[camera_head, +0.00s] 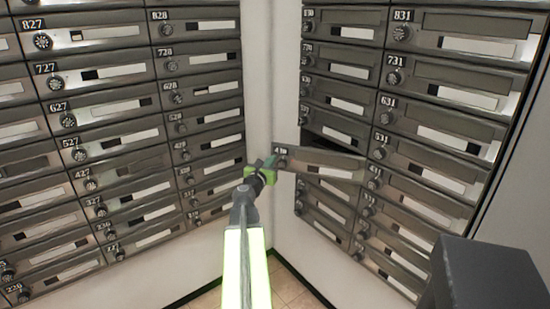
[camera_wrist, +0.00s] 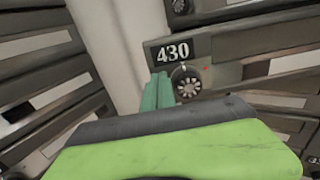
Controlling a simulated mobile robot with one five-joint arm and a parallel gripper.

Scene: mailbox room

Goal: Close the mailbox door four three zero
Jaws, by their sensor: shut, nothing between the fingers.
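The mailbox door 430 (camera_head: 325,163) is on the right-hand bank and stands open, swung out from the bank at its left end, with a dark gap above it. In the wrist view its number plate 430 (camera_wrist: 172,51) and round dial (camera_wrist: 187,84) are close in front of me. My gripper (camera_head: 268,163) is shut and empty at the left end of this door. In the wrist view the green fingertips (camera_wrist: 158,92) are just left of the dial, below the number plate. I cannot tell whether they touch the door.
A left bank of mailboxes (camera_head: 110,110) and the other doors of the right bank (camera_head: 440,85) look shut. A pale wall corner (camera_head: 270,60) lies between the banks. A dark box shape (camera_head: 485,275) is at the lower right. Tiled floor (camera_head: 290,290) shows below.

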